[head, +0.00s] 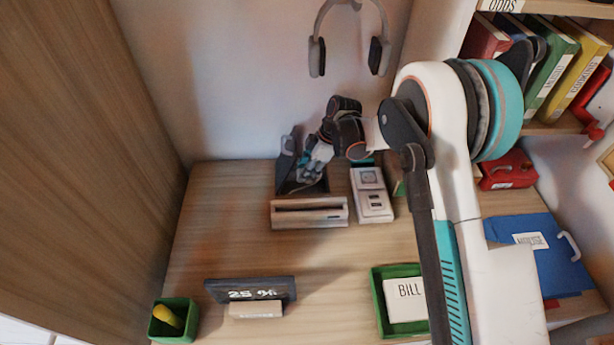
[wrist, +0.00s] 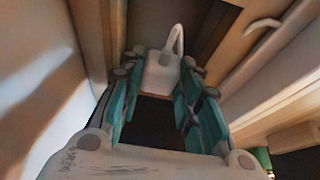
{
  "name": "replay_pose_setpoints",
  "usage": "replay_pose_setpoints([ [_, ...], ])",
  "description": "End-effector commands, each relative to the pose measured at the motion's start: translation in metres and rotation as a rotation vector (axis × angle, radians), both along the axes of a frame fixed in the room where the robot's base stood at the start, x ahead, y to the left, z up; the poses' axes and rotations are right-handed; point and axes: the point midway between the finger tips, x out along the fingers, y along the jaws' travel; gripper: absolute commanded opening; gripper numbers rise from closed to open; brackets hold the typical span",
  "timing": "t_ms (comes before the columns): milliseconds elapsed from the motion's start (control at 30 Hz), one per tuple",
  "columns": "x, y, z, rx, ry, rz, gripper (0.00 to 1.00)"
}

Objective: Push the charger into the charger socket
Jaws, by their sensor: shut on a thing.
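In the wrist view a white charger (wrist: 160,74) with a looped white cord sits between the teal fingers of my gripper (wrist: 157,92), which is shut on it. In the head view my gripper (head: 311,166) is over the back of the desk, in front of a dark stand. The charger cannot be made out there. The charger is apart from the socket in the head view.
A pale slotted block (head: 309,213) lies in front of the dark stand (head: 289,181). Headphones (head: 317,56) hang on the wall. The desk's middle is clear.

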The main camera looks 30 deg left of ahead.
Motion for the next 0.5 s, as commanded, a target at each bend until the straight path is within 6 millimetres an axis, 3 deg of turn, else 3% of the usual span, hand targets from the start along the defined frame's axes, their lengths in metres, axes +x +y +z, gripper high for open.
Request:
replay_pose_setpoints([
  [133, -0.0002, -0.0001, 0.0132, 0.0, 0.0, 0.0, 0.1],
  [500, 0.0, 0.0, 0.0143, 0.0, 0.0, 0.0, 0.1],
])
